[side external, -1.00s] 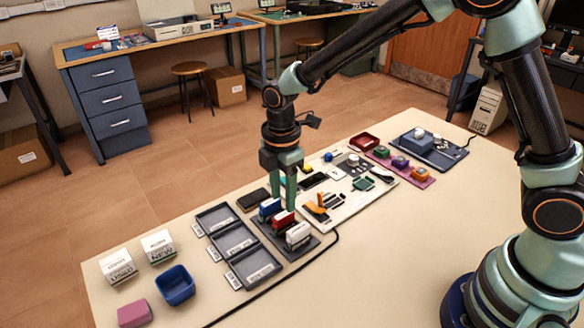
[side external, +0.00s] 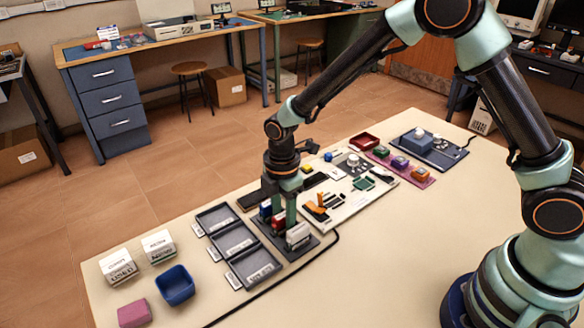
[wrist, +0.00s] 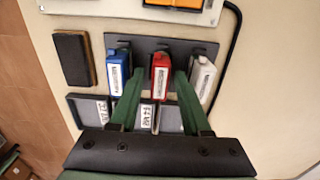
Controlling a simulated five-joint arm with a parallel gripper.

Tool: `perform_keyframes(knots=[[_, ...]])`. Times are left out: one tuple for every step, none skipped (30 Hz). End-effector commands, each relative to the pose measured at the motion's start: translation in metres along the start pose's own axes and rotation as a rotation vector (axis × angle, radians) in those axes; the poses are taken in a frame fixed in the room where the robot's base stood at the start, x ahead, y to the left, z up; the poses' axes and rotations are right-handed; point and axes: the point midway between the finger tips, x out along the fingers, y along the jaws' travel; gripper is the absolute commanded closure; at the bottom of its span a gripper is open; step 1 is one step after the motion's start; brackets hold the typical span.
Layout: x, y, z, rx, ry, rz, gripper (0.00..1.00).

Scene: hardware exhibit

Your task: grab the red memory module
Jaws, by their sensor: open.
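The red memory module (wrist: 160,76) stands upright in the middle of a dark rack (wrist: 199,48), between a blue module (wrist: 117,73) and a white module (wrist: 202,78). My gripper (wrist: 156,78) is open, with one green finger on each side of the red module in the wrist view. I cannot tell whether the fingers touch it. In the side view my gripper (side external: 279,212) is low over the rack and hides most of the red module (side external: 279,220). The white module (side external: 298,236) shows clearly in front, and the blue one (side external: 265,210) shows behind.
Grey labelled trays (side external: 234,240) lie just left of the rack. A pale board (side external: 345,200) with small parts lies to the right. A blue bin (side external: 175,285) and a pink block (side external: 134,313) are at the front left. A black cable runs along the table. The right front table is clear.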

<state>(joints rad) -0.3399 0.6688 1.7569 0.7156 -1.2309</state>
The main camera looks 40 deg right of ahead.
Motion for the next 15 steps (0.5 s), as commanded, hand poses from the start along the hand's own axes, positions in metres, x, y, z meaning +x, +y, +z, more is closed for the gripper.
perform_keyframes(knots=[[-0.0001,0.0,0.0,0.0,0.0,0.0,0.53],[-0.0001,0.0,0.0,0.0,0.0,0.0,0.6],[-0.0001,0.0,0.0,0.0,0.0,0.0,0.75],[-0.0002,0.0,0.0,0.0,0.0,0.0,0.87],[-0.0002,0.0,0.0,0.0,0.0,0.0,0.98],[-0.0002,0.0,0.0,0.0,0.0,0.0,1.0],[-0.0002,0.0,0.0,0.0,0.0,0.0,1.0],[-0.0002,0.0,0.0,0.0,0.0,0.0,1.0],[-0.0004,0.0,0.0,0.0,0.0,0.0,1.0],[-0.0007,0.0001,0.0,0.0,0.0,0.0,1.0],[-0.0014,0.0002,-0.0001,0.0,0.0,0.0,1.0],[-0.003,0.0003,-0.0001,0.0,0.0,0.001,1.0],[-0.0047,0.0003,-0.0001,0.0,0.0,0.001,1.0],[-0.0067,0.0003,-0.0001,0.0,0.0,0.001,1.0],[-0.0099,0.0005,-0.0002,0.0,0.0,0.001,1.0]])
